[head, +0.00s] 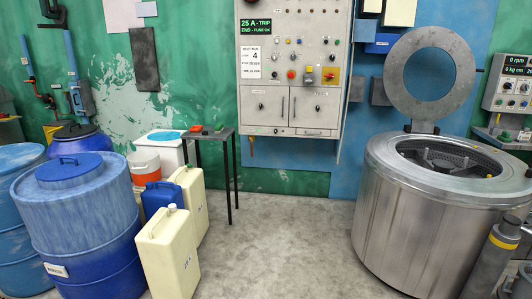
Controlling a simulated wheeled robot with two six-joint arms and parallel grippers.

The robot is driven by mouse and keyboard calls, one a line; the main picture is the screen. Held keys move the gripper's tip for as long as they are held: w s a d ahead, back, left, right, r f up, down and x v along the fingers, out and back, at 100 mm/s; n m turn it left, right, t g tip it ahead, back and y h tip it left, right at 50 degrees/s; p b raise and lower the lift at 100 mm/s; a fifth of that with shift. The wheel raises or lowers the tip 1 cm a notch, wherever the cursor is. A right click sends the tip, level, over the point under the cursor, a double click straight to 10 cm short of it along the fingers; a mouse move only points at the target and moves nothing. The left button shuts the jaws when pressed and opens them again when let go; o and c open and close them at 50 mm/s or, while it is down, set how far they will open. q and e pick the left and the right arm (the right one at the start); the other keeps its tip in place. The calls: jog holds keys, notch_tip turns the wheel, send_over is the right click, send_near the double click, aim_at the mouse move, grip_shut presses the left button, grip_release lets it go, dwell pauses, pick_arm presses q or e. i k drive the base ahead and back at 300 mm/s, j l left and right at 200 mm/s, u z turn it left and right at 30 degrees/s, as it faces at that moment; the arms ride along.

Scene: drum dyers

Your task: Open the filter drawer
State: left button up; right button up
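No part in the head view carries a readable filter drawer label. The steel drum machine (400,225) stands at the right, its round top open and its ring-shaped lid (402,50) raised upright behind. I see no drawer front on its visible side. A pale control cabinet (262,80) hangs on the back wall. A narrow panel (313,132) with a horizontal handle lies along its lower right edge and looks closed. I cannot tell whether it is the filter drawer. Neither of my grippers is in view.
Blue barrels (85,225) and cream canisters (168,255) crowd the left. A small dark table (209,133) stands before the wall. A tilted grey cylinder with a yellow band (492,255) is beside the drum at lower right. The middle floor (285,245) is clear.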

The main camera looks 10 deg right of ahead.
aim_at(299, 131)
jog(key=i+z, duration=0.25)
jog(key=i, duration=1.8)
